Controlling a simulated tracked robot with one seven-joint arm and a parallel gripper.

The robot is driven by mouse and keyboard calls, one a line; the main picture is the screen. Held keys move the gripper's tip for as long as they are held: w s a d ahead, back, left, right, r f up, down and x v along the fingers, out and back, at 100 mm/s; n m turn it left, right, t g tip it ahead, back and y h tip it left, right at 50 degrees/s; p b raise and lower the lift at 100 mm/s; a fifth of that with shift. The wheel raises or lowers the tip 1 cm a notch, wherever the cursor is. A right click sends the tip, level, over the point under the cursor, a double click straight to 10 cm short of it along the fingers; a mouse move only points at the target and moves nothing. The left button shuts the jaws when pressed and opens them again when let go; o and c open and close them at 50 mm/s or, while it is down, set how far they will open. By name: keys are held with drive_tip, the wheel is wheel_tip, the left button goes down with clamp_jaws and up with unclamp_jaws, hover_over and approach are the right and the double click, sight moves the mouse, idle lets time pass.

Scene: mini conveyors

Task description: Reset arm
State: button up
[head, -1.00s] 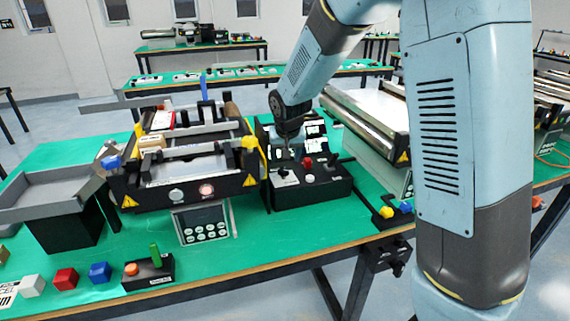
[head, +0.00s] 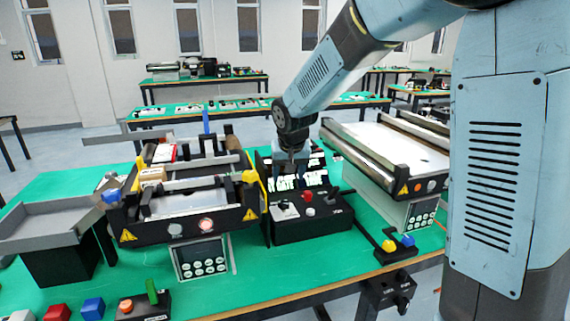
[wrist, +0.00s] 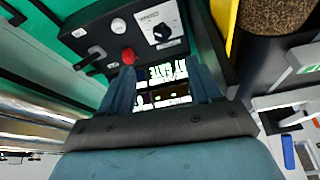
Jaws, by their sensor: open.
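My gripper (head: 292,163) hangs at the end of my blue-grey arm, above the black control box (head: 312,230) in the middle of the green table. In the wrist view its two blue fingers (wrist: 168,85) stand apart with nothing between them. Behind the gap between the fingers is the lit white-and-black panel of the box. The box also shows a red button (wrist: 128,56) and a black knob on a white plate (wrist: 160,32).
A mini conveyor (head: 192,203) with small boxes on it stands left of the control box, and another conveyor (head: 390,152) stands right. A grey chute (head: 45,212) is at far left. Coloured cubes and a small switch box (head: 142,306) lie at the front edge.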

drive_tip(key=s+d+r+m, duration=0.1)
drive_tip(key=s+d+r, duration=0.9)
drive_tip(key=s+d, duration=0.65)
drive_tip(key=s, duration=0.4)
drive_tip(key=s+d+t, duration=0.1)
drive_tip(key=s+d, duration=0.3)
drive_tip(key=s, duration=0.4)
drive_tip(key=shift+d+r+h, duration=0.2)
drive_tip(key=shift+r+h, duration=0.1)
drive_tip(key=shift+r, duration=0.15)
